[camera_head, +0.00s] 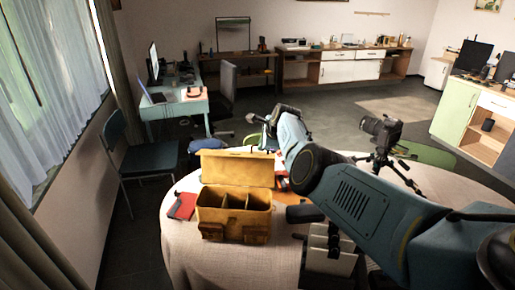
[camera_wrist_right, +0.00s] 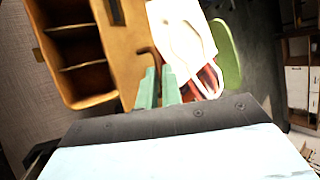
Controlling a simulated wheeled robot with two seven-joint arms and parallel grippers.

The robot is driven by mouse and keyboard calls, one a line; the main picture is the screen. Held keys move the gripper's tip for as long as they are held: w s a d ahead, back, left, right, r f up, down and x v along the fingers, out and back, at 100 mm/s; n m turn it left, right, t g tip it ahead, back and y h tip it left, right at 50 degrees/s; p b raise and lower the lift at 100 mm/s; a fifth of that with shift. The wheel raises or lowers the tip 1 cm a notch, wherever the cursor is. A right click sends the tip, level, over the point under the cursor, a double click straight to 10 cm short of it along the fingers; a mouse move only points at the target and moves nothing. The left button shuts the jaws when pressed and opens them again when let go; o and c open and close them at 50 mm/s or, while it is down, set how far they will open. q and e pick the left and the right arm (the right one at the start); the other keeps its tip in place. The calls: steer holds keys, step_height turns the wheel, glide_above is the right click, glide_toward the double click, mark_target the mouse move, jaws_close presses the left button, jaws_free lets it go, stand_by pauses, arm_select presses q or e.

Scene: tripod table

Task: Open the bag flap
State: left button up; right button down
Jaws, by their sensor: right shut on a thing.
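The tan bag (camera_head: 233,228) stands upright on the round table, with its open top showing divided compartments. Its flap (camera_head: 236,169) stands raised along the back edge of the opening. In the right wrist view the compartments (camera_wrist_right: 75,60) are at upper left, and the flap (camera_wrist_right: 124,45) lies right of them. My right gripper (camera_wrist_right: 158,90) is shut at the flap's outer edge, with its two green fingers close together. In the head view my right arm reaches in from the right, above and behind the flap, and the fingertips are hard to make out. My left gripper is in neither view.
A red notebook (camera_head: 183,206) lies left of the bag. A camera on a tripod (camera_head: 382,132) stands on the table (camera_head: 460,185) at right. A grey-and-black object (camera_head: 328,245) sits right of the bag. A white item with a looped strap (camera_wrist_right: 182,35) lies beside the flap.

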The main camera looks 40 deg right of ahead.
steer(key=shift+w+d+r, duration=0.1)
steer(key=shift+d+r, duration=0.05)
steer(key=shift+r, duration=0.05)
steer(key=c, duration=1.9)
jaws_free()
steer(key=shift+c, duration=0.2)
steer(key=o, duration=0.4)
steer(key=shift+f, duration=0.1)
steer(key=p+v, duration=0.2)
steer(key=shift+s+r, duration=0.2)
steer(key=shift+r, duration=0.1)
steer(key=p+v, duration=0.1)
steer(key=v, duration=0.9)
steer(key=shift+s+r, duration=0.25)
steer(key=shift+s, duration=0.05)
